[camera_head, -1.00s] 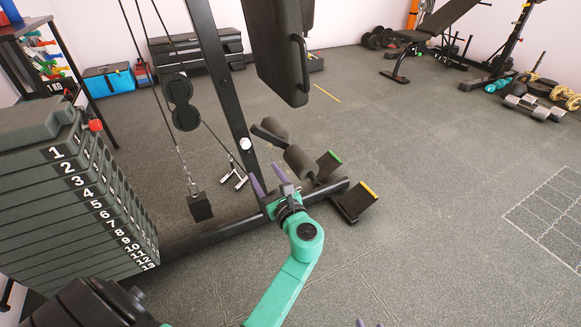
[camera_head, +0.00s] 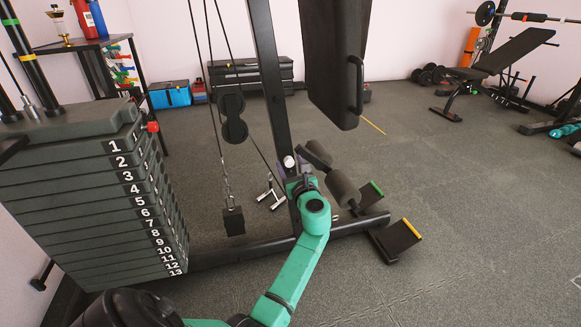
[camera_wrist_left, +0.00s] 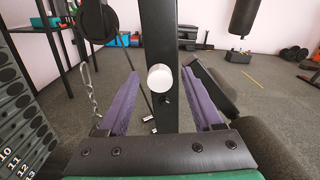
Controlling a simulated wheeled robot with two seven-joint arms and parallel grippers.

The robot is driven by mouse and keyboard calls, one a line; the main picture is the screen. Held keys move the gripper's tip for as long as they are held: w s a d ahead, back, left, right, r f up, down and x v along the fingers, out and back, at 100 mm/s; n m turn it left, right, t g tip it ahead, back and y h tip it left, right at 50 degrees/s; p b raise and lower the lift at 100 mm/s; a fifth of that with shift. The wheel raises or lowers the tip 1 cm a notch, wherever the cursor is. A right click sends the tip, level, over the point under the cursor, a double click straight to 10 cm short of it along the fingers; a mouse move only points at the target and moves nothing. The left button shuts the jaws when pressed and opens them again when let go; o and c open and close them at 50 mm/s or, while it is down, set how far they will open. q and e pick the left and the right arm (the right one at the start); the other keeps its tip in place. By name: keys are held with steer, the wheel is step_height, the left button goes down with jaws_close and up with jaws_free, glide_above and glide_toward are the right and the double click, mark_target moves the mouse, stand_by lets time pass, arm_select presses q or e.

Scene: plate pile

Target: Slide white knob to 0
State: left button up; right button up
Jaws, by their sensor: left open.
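The white knob (camera_head: 289,161) is a small round disc on the upright black post (camera_head: 268,70) of the weight machine, low on the post. In the left wrist view the knob (camera_wrist_left: 160,78) sits in the middle, between the two purple fingers. My left gripper (camera_head: 293,172) is open, just below and close against the knob in the head view. In the wrist view its fingers (camera_wrist_left: 160,88) point forward on either side of the post. I cannot tell whether they touch it. No 0 mark is readable. My right gripper is out of view.
A stack of numbered grey weight plates (camera_head: 90,190) stands at the left. A cable with a black block (camera_head: 233,221) hangs left of the post. Foam rollers (camera_head: 343,188) and a black pad (camera_head: 340,60) are close on the right. Open floor (camera_head: 480,210) lies further right.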

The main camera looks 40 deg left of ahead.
arm_select(q)
steer(key=shift+c, duration=0.4)
jaws_close()
stand_by(1.1)
